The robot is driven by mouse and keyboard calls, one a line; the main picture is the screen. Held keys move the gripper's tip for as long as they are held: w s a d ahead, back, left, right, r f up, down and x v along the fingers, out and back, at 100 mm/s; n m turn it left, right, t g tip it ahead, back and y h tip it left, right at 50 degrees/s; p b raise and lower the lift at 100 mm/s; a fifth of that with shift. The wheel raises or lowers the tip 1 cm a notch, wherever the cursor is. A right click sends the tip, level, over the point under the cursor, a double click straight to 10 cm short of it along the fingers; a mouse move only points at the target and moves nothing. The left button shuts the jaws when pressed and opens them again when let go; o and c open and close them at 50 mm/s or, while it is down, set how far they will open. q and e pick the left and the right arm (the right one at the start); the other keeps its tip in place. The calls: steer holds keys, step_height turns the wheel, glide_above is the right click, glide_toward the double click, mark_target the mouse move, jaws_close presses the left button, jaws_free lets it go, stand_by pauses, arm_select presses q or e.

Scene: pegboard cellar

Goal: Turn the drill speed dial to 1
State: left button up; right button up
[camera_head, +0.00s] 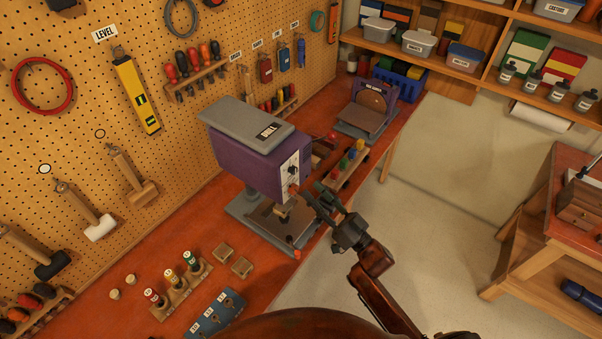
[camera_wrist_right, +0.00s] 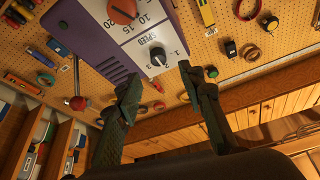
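The drill press (camera_head: 255,165) has a purple head and a grey top marked DRILL, and stands on the red bench. Its pale front panel (camera_head: 290,170) faces my right arm. In the right wrist view the black speed dial (camera_wrist_right: 158,57) sits under the word SPEED, with numbers around it. A pale mark on the dial shows toward its lower side; I cannot tell exactly which number it meets. My right gripper (camera_head: 322,203) is in front of the press, below the panel. In the wrist view its fingers (camera_wrist_right: 157,78) are spread apart and empty, the dial showing between them. My left gripper is out of view.
A larger red knob (camera_wrist_right: 122,10) sits above the speed dial. A red-tipped lever (camera_wrist_right: 76,103) is at the left in the wrist view. A rack of colored items (camera_head: 349,162) and a disc sander (camera_head: 372,105) stand behind the gripper. Open floor (camera_head: 400,215) lies to the right.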

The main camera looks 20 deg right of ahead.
mark_target(295, 172)
steer(key=p+x, duration=0.2)
steer(key=x, duration=0.5)
steer(key=shift+w+d+f, duration=0.1)
steer(key=shift+f, duration=0.05)
steer(key=shift+c, duration=0.3)
jaws_close()
